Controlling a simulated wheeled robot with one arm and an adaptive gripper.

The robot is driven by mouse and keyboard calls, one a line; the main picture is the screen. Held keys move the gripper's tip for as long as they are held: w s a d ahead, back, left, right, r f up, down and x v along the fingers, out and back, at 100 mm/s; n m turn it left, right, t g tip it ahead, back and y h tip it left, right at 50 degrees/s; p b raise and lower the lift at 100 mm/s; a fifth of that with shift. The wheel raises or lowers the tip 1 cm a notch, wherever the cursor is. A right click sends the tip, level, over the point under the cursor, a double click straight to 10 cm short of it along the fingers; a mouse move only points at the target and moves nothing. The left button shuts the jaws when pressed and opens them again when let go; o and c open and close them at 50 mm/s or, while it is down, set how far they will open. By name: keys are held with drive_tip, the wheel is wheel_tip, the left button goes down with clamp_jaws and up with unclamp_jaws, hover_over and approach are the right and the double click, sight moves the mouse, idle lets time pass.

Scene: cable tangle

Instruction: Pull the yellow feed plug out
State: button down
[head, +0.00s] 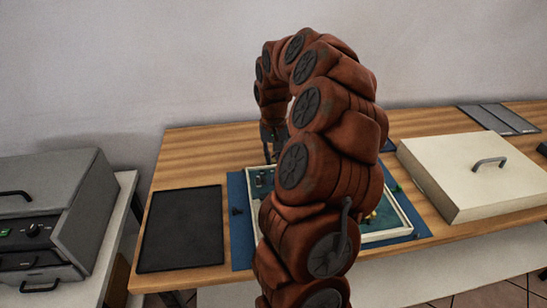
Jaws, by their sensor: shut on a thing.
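A shallow tray with pale walls (390,234) and a blue-green floor lies on a blue mat (237,222) on the wooden table. My gripper (271,158) is over the tray's far left part, partly hidden behind my arm. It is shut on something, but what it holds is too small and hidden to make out. A small yellowish piece (371,217) shows at the right inside the tray, just beside my arm. I cannot tell whether it is the yellow feed plug. My arm hides the middle of the tray and any cables there.
A black flat pad (182,228) lies left of the mat. A cream box with a handle (472,175) stands to the right, with grey panels (498,119) behind it. A grey machine (50,215) stands on a separate white stand at the left. A small dark piece (237,211) lies on the mat.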

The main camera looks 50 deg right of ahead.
drive_tip(key=shift+w+d, duration=0.55)
drive_tip(key=shift+w, duration=0.15)
drive_tip(key=c, duration=1.1)
unclamp_jaws()
wheel_tip(320, 180, up, 12)
drive_tip(key=shift+r, duration=0.1)
